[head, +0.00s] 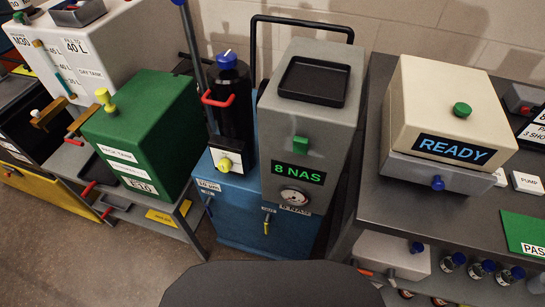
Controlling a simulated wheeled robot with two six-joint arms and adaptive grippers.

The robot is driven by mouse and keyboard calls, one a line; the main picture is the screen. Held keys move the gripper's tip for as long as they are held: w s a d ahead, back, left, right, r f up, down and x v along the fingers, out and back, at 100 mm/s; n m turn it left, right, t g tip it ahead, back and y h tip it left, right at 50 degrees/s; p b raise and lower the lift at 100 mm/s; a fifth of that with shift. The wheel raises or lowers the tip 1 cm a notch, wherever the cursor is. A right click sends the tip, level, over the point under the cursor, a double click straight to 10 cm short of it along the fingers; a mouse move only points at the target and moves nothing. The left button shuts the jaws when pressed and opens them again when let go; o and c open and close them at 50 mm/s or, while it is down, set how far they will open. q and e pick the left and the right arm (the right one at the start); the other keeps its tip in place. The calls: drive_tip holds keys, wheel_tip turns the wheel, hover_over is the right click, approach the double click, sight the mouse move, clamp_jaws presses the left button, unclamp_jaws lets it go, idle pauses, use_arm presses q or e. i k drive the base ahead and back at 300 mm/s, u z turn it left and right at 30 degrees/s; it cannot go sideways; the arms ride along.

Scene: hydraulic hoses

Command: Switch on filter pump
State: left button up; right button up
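The filter unit is a blue cart (240,215) with a grey box (320,125) on top, in the middle of the head view. A green switch block (301,147) sits on the front of the grey box, above a dark display (298,173) reading "8 NAS" in green. A round gauge (294,197) is below the display. A black cylinder (232,110) with a blue top knob and a red handle stands on the cart's left side. Neither of my grippers is in view.
A green tank (150,125) stands on a bench at left. At right, a dark bench (365,195) carries a beige device (440,100) showing "READY", with a green button (462,109). Small bottles (480,268) stand below it.

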sight(301, 144)
drive_tip(key=z, duration=2.15)
drive_tip(key=k, duration=1.35)
drive_tip(key=u, duration=2.2)
